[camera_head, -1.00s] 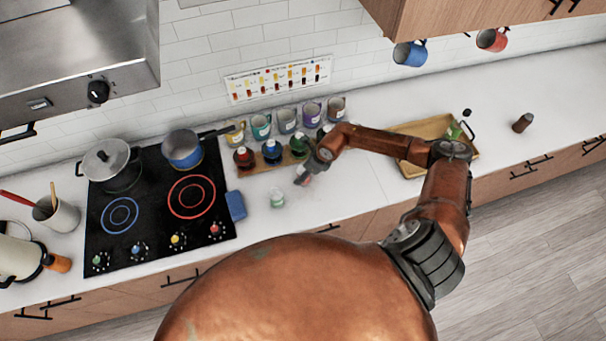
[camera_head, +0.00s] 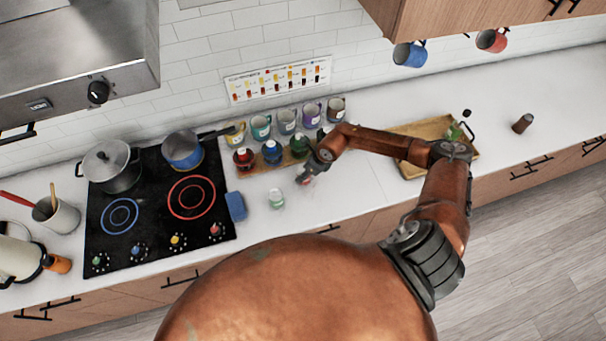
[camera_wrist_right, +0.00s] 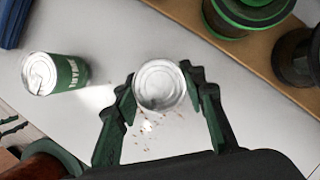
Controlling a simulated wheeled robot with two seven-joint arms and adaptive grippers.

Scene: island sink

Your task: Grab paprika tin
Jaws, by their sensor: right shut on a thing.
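The tin taken as the paprika tin (camera_wrist_right: 160,84) shows its round silver lid in the right wrist view; its label faces away, but a bit of red shows at it in the head view (camera_head: 304,180). My right gripper (camera_head: 303,177) is shut on this tin, with one finger on each side of it in the right wrist view (camera_wrist_right: 160,92). My left gripper is not in view.
A wooden rack (camera_head: 262,165) with dark, coloured-top jars stands just behind, with several mugs (camera_head: 286,121) along the wall. A blue block (camera_head: 236,206) lies by the stove (camera_head: 150,215). Brown specks lie on the counter near the held tin. A wooden tray (camera_head: 412,170) is at right.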

